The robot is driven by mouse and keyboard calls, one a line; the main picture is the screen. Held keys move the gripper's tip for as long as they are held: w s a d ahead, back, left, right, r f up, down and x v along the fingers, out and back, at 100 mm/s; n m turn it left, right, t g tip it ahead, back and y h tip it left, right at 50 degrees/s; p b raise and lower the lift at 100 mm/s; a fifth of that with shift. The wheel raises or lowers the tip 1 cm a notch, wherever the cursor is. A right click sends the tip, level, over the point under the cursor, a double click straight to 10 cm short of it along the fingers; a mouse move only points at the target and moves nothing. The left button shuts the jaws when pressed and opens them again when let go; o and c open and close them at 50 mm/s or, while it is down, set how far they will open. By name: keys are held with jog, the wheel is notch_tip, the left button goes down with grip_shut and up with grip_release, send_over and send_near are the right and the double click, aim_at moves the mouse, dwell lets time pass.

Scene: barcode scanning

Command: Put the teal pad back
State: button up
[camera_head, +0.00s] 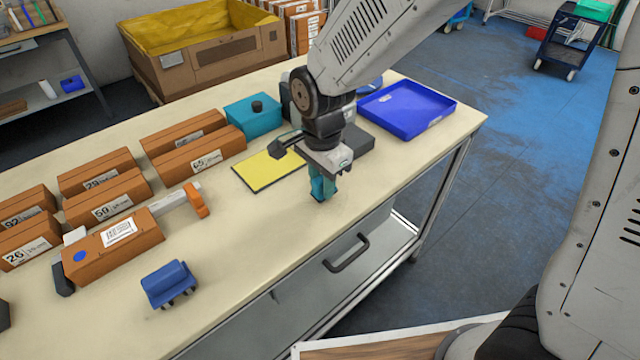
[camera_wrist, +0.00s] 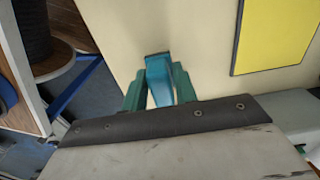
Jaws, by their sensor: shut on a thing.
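My gripper (camera_head: 322,192) points down over the near side of the cream table, right of the yellow mat. It is shut on a small teal piece, which I take to be the teal pad (camera_wrist: 158,75). In the wrist view the pad sits between two green-teal fingers, with the pale tabletop beyond. In the head view the fingers and pad nearly blend. I cannot tell whether the pad touches the table. The yellow mat (camera_head: 268,170) lies flat and bare; it also shows in the wrist view (camera_wrist: 275,35). A teal box with a black knob (camera_head: 252,118) stands behind it.
A blue tray (camera_head: 405,110) and a dark grey block (camera_head: 360,147) stand right of my wrist. Several labelled orange-brown cartons (camera_head: 118,245) fill the left. A blue object (camera_head: 168,284) lies near the front edge. The tabletop between it and my gripper is clear.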

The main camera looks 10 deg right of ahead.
jog(key=shift+f, duration=0.65)
jog(key=shift+f, duration=0.1)
jog(key=o, duration=1)
jog(key=shift+o, duration=0.2)
